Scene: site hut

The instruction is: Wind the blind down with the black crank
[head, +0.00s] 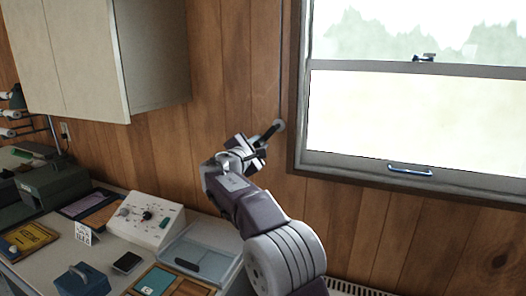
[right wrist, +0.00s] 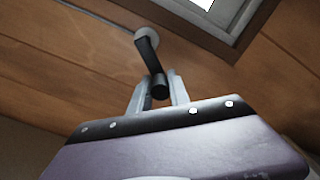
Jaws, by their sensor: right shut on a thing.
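The black crank (head: 270,131) sits on a round pale hub (head: 279,125) on the wood wall, just left of the window. My right gripper (head: 258,143) is shut on the crank's handle end. In the right wrist view the crank (right wrist: 149,52) slants from its hub down to the handle, which lies between the two fingers of my right gripper (right wrist: 158,88). A thin dark line (head: 281,70) runs up the wall above the hub. No blind can be made out across the visible part of the window (head: 400,110). My left gripper is out of view.
A wall cabinet (head: 150,55) hangs at upper left.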

